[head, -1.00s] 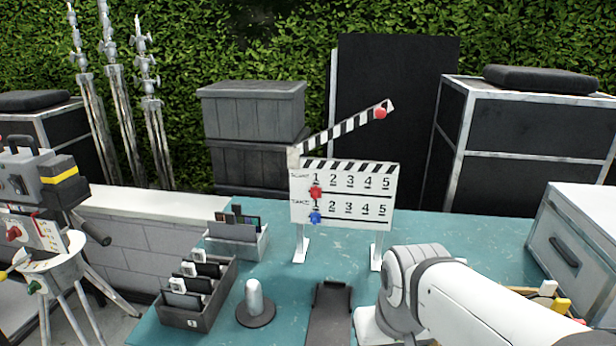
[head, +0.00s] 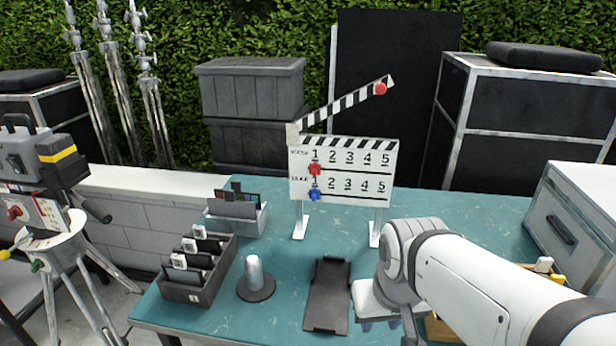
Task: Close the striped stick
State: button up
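The clapperboard (head: 343,187) stands upright on two white feet towards the back of the teal table. Its striped stick (head: 345,108) is raised, hinged at the board's left end and slanting up to the right. A red knob (head: 380,89) sits near the stick's free end. A red marker and a blue marker are on the board's rows at 1. My white arm comes in from the lower right, in front of and to the right of the board. My gripper is not clearly visible; its fingers are hidden or below the picture.
A black tray (head: 328,295), a metal knob on a round base (head: 254,277) and a dark slotted box (head: 197,270) are at the table's front. A card holder (head: 238,216) stands behind. A grey drawer case (head: 572,222) is at right. Teal surface is bare around the board's feet.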

aim_at(379, 87)
jog(key=z, duration=1.45)
jog(key=k, duration=0.9)
jog(key=u, duration=0.9)
jog(key=i, duration=1)
jog(key=u, duration=0.1)
